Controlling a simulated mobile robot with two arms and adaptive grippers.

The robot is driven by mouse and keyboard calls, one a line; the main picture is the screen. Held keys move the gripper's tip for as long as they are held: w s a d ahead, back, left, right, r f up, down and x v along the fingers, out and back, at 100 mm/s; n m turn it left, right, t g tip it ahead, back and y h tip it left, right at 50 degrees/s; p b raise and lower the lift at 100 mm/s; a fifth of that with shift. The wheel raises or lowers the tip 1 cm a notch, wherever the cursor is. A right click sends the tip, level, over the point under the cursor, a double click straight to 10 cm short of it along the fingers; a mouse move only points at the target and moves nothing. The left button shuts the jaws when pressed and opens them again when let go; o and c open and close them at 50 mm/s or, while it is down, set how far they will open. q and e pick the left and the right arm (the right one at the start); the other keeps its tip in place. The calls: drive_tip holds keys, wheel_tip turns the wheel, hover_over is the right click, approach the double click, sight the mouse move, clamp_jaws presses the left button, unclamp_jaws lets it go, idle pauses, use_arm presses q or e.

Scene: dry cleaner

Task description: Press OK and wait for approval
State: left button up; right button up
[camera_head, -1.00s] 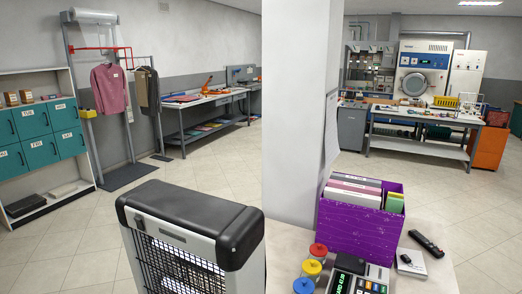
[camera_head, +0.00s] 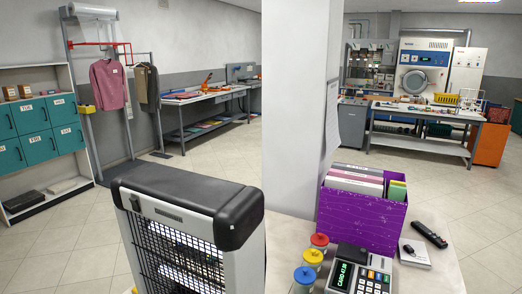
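The card terminal (camera_head: 361,272) sits on the counter (camera_head: 434,280) at the bottom of the head view. Its small dark screen (camera_head: 342,275) shows bright text that appears to read "CARD" and an amount. Its keypad (camera_head: 373,283) has pale keys and some coloured ones, cut off by the lower edge. I cannot tell which key is OK. Neither of my grippers is in view.
A purple file box (camera_head: 361,216) stands behind the terminal. Jars with red, yellow and blue lids (camera_head: 313,256) stand left of it. A dark handheld device (camera_head: 429,235) and a small white box (camera_head: 414,252) lie right. A black-topped cage-fronted unit (camera_head: 188,215) stands left.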

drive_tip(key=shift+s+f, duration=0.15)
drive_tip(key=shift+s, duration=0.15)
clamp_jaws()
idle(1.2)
